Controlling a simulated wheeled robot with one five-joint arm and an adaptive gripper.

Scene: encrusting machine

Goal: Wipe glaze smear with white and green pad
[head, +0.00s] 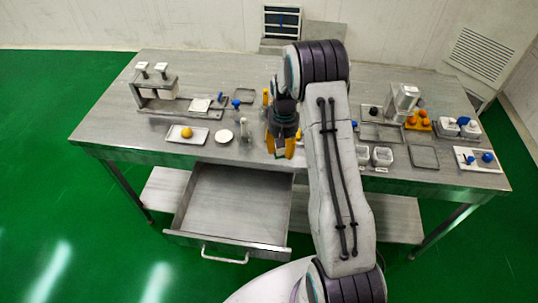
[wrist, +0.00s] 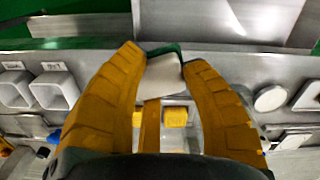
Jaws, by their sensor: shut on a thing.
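My gripper (head: 281,150) has yellow fingers and hangs over the front part of the steel table, just right of the open drawer. In the wrist view my gripper (wrist: 160,65) is shut on the white and green pad (wrist: 163,82). The pad's white face shows between the fingertips, with a green layer along its far edge. The pad is near the table's front edge; I cannot tell whether it touches the top. In the head view the pad is mostly hidden by the gripper and arm. I cannot make out the glaze smear in either view.
The drawer (head: 235,205) is pulled out empty below the table (head: 110,125). To the left are a tray with an orange ball (head: 187,132) and a white disc (head: 224,136). White cups (head: 382,156) stand right of my arm. A yellow block (wrist: 175,117) is close behind the pad.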

